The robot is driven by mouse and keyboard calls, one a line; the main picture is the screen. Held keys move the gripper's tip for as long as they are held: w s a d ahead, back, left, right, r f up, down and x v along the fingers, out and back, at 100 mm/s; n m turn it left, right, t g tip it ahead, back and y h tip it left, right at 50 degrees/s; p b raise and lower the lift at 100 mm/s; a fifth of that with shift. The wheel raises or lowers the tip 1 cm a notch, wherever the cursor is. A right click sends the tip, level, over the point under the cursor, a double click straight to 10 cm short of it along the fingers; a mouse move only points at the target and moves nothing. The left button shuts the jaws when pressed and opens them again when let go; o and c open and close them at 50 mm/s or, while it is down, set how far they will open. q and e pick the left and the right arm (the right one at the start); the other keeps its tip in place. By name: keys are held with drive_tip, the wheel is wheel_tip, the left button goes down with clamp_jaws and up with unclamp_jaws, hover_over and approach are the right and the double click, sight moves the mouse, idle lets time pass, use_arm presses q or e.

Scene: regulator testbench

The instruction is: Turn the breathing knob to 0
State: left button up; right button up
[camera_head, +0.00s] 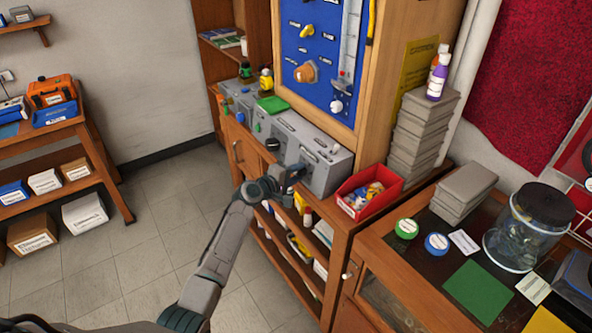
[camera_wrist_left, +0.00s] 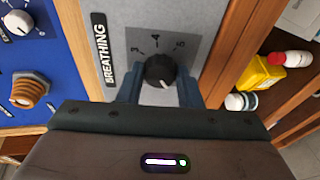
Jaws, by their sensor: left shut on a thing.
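The breathing knob (camera_wrist_left: 159,70) is black and round, on a grey panel (camera_wrist_left: 195,20) marked BREATHING. The numbers 3, 4 and 5 show on the dial plate behind it. A small white mark shows near the knob's lower edge. My left gripper (camera_wrist_left: 160,88) is shut on the knob, one finger on each side. In the head view my left gripper (camera_head: 290,174) is at the front of the right-hand grey box (camera_head: 322,165), and I cannot make out the gripped knob there. My right gripper is not in view.
A red bin (camera_head: 352,205) of small items stands right of the grey boxes. Left of them on the same bench are bottles (camera_head: 266,80). A blue panel (camera_head: 322,45) with knobs is mounted above. The floor (camera_head: 165,220) to the left is clear.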

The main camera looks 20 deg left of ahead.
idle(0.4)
use_arm(q)
drive_tip(key=o, duration=1)
drive_tip(key=b+v, duration=0.1)
drive_tip(key=v, duration=0.9)
drive_tip(key=shift+s+a+b, duration=0.2)
drive_tip(key=shift+s+b, duration=0.1)
drive_tip(key=shift+s, duration=0.05)
